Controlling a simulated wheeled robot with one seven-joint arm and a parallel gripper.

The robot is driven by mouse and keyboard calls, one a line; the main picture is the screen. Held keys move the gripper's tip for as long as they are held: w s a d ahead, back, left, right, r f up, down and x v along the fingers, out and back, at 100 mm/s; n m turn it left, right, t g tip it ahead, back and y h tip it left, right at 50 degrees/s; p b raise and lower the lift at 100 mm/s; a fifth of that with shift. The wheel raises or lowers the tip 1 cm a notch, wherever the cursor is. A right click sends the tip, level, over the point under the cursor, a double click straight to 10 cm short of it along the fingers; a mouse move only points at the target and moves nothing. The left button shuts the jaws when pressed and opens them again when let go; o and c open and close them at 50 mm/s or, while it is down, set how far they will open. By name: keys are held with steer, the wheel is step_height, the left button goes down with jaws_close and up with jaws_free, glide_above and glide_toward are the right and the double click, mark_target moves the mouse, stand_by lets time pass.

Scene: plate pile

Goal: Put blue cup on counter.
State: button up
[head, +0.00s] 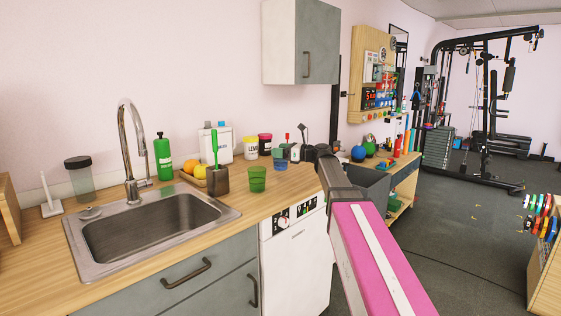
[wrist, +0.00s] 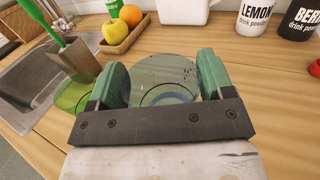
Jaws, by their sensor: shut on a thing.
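The blue cup (head: 281,165) is a small clear bluish tumbler over the wooden counter (head: 225,215), close to its right end. My gripper (head: 281,153) is shut on it from above; in the wrist view the cup (wrist: 160,95) sits between the two green fingers. The cup looks upright. I cannot tell whether its base touches the counter. The green cup (head: 257,179) stands just left of it on the counter, and also shows beside the left finger in the wrist view (wrist: 75,97).
A brown holder with a green brush (head: 217,181), a fruit tray (wrist: 125,45), and lemon (head: 251,148) and berry tubs (head: 265,144) stand behind and left. The sink (head: 150,230) is farther left. Bare counter lies in front of the green cup.

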mark_target(281, 160)
steer(key=shift+f, duration=2)
steer(key=shift+f, duration=0.1)
steer(key=o, duration=1)
steer(key=shift+o, duration=0.2)
steer(key=shift+s+d, duration=0.15)
steer(key=shift+d, duration=0.25)
steer(key=v, duration=1.1)
steer(key=shift+d, duration=0.1)
